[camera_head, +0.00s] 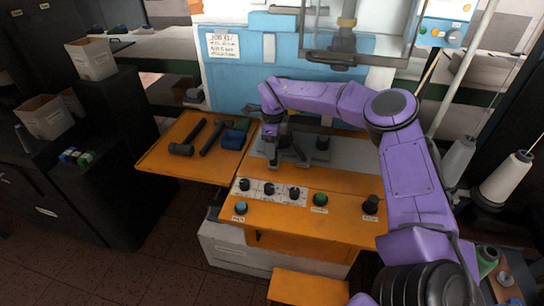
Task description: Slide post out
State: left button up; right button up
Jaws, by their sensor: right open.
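A short dark upright post (322,144) stands on the grey metal plate (358,152) of the orange machine table. My right gripper (289,159) points down over the left part of the same plate, to the left of this post and apart from it. Its jaws are open. The gripper's wrist hides part of the plate behind it, and I cannot tell whether anything stands between the fingers. My left gripper is not in view.
A control panel (270,202) with several dark knobs and a green button (320,199) lies in front of the plate. Hammers (187,138) and a blue block (233,138) lie on the orange left wing (150,163). A machine head (343,50) hangs above.

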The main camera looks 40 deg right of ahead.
notch_tip(320, 180, up, 7)
jog(key=shift+f+b, duration=0.2)
jog(key=shift+b, duration=0.15)
jog(key=shift+a, duration=0.15)
